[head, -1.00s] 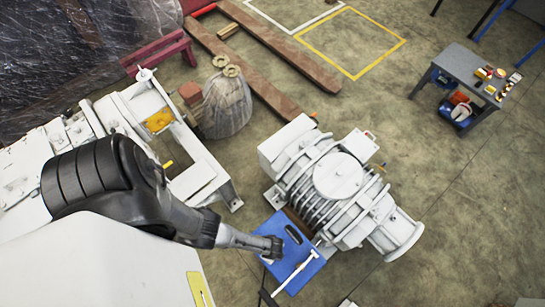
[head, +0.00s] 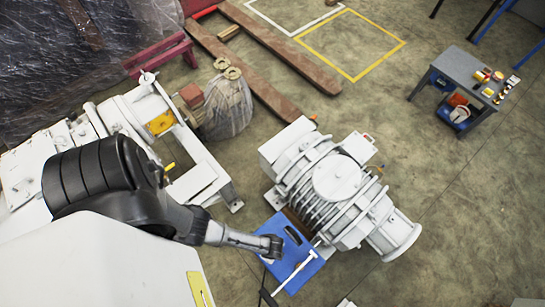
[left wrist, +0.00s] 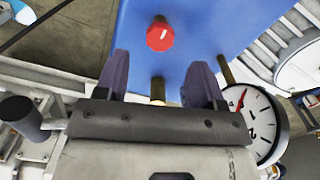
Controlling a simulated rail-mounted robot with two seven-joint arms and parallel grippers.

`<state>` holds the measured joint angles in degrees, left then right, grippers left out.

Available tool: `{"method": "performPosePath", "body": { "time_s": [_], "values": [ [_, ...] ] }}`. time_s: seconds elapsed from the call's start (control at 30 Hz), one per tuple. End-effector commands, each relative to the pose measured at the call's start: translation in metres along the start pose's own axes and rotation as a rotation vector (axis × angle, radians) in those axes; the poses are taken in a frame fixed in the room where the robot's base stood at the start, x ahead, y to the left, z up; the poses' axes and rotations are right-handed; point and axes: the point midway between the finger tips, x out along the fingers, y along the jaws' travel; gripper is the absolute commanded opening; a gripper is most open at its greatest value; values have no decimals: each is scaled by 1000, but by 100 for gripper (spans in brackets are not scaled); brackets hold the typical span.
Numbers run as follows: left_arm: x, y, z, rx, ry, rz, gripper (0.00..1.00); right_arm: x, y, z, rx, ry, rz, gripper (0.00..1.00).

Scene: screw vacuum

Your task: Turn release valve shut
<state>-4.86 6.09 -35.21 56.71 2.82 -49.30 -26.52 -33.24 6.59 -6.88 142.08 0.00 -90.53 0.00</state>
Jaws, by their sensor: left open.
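A red faceted knob (left wrist: 160,36) with a white mark sits on the blue panel (left wrist: 205,30) in the left wrist view. A small brass fitting (left wrist: 157,90) shows below it, between my fingers. My left gripper (left wrist: 158,72) is open, its two dark fingers apart on either side below the knob, and I see nothing clamped between them. In the head view my left gripper (head: 270,247) is over the blue panel (head: 279,227), and the knob cannot be made out there. My right gripper is not in view.
A round white gauge (left wrist: 258,122) with a red needle is close to the right finger. A white ribbed pump (head: 335,180) stands beside the panel. A white handle (head: 297,270) lies across the panel. A grey table (head: 462,68) stands at the far right, with open floor between.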

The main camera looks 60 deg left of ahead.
Motion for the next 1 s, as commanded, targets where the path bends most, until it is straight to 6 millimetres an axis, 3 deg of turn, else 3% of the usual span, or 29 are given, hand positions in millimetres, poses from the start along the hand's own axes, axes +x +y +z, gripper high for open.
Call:
{"method": "performPosePath", "body": {
  "time_s": [0.1,0.4,0.63,1.0],
  "values": [
    [-26,0,0,0,2,-1,63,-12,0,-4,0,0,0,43],
    [-67,0,0,1,2,-1,63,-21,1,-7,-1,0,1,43],
    [-82,0,0,1,0,0,63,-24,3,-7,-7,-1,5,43],
    [-84,0,0,1,0,0,63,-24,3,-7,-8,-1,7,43]
  ]
}}
